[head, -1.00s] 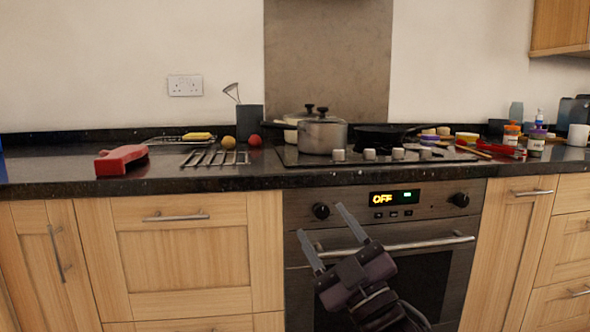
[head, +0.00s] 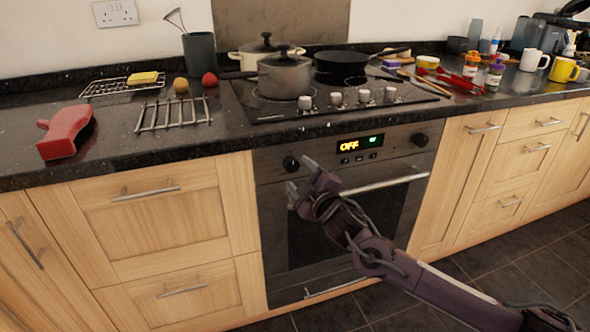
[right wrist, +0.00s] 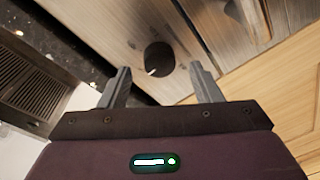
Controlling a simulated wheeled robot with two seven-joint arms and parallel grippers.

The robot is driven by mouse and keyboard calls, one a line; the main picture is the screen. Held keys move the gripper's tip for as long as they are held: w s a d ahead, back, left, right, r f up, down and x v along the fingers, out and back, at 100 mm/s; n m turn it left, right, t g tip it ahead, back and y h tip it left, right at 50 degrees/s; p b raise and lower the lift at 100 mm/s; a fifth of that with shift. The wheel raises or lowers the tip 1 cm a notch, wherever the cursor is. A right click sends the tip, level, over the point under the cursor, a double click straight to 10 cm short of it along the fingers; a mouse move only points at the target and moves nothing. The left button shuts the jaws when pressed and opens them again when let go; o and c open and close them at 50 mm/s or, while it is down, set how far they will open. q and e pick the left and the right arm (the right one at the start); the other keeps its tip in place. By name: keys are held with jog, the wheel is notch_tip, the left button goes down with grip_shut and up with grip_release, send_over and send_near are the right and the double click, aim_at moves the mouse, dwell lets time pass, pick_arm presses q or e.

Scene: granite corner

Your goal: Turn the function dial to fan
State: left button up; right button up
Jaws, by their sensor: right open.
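The built-in oven's front panel (head: 385,150) has two round black dials, a left dial (head: 291,163) and a right dial (head: 419,139). No label tells which is the function dial. My right gripper (head: 301,177) is open and empty, close to the left dial. In the right wrist view a black dial (right wrist: 158,58) with a pale pointer mark lies beyond and between the open fingertips, apart from both. My left gripper is not in view.
The oven door handle (head: 385,184) runs across below the panel, close to my right gripper. The granite worktop (head: 240,135) overhangs above, with a hob, several hob knobs (head: 336,98) and a saucepan (head: 284,76). Wooden cabinets flank the oven.

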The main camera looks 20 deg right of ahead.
aim_at(291, 165)
jog(key=shift+w+a, duration=0.2)
jog(key=shift+w, duration=1.1)
jog(key=c, duration=1)
jog(key=shift+m, duration=0.3)
